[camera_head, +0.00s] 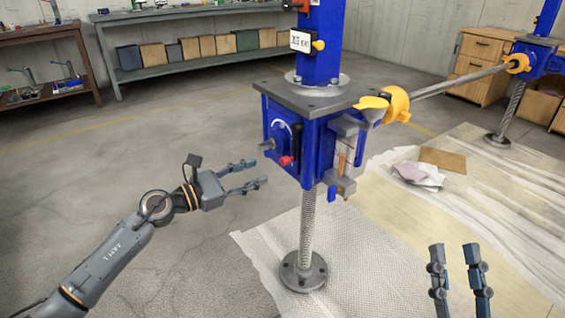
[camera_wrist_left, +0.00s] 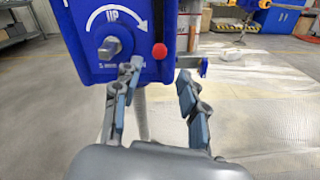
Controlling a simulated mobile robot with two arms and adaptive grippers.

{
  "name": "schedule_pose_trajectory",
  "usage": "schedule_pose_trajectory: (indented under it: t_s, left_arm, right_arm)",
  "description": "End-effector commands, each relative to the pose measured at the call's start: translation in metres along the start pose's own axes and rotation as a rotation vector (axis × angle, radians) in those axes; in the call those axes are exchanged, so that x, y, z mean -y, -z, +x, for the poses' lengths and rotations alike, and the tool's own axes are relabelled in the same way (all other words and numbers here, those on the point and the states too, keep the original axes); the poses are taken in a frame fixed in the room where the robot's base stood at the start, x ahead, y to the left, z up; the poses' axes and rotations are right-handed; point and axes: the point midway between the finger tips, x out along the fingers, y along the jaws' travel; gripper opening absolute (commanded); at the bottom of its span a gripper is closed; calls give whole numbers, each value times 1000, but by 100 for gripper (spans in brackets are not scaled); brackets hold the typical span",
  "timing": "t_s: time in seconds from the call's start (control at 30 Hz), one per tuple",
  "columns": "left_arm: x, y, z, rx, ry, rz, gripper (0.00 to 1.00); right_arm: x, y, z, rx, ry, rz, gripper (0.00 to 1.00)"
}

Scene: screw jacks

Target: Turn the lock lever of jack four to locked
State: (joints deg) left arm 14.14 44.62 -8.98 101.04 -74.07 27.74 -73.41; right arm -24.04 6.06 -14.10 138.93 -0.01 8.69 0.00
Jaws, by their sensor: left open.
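The blue jack housing (camera_head: 318,135) stands on a threaded screw near the middle of the head view. Its small sign is too small to read surely as jack four. On its near face is a dark lever with a red knob (camera_head: 286,160) at the lower end; the red knob also shows in the left wrist view (camera_wrist_left: 159,51), beside the grey crank stub (camera_wrist_left: 110,47). My left gripper (camera_head: 260,174) is open and empty, just left of the housing. In the left wrist view its fingertips (camera_wrist_left: 160,74) are spread below the knob, seemingly apart from it. My right gripper (camera_head: 455,252) is open and empty at lower right.
A yellow coupling (camera_head: 396,104) and a shaft (camera_head: 455,80) run right from the housing to another jack (camera_head: 535,60). A grey bracket (camera_head: 343,150) is on the housing's right side. A cloth (camera_head: 418,174) lies on the sheeted floor. The floor left is clear.

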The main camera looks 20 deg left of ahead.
Motion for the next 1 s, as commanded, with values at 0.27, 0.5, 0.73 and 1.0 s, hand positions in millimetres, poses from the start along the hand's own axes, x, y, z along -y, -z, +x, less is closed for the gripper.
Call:
schedule_pose_trajectory:
  t_s: [0.27,0.5,0.73,1.0]
  left_arm:
    - [-1,-1,54,5,-2,-2,42]
    - [0,0,83,1,-1,-3,42]
    - [0,0,89,1,-1,-2,42]
    - [0,0,89,0,-1,-2,18]
  right_arm:
    - [0,-2,0,7,0,-1,36]
    - [0,4,-2,-31,0,1,36]
    - [1,8,-1,-52,1,2,36]
    - [1,9,0,-55,3,1,36]
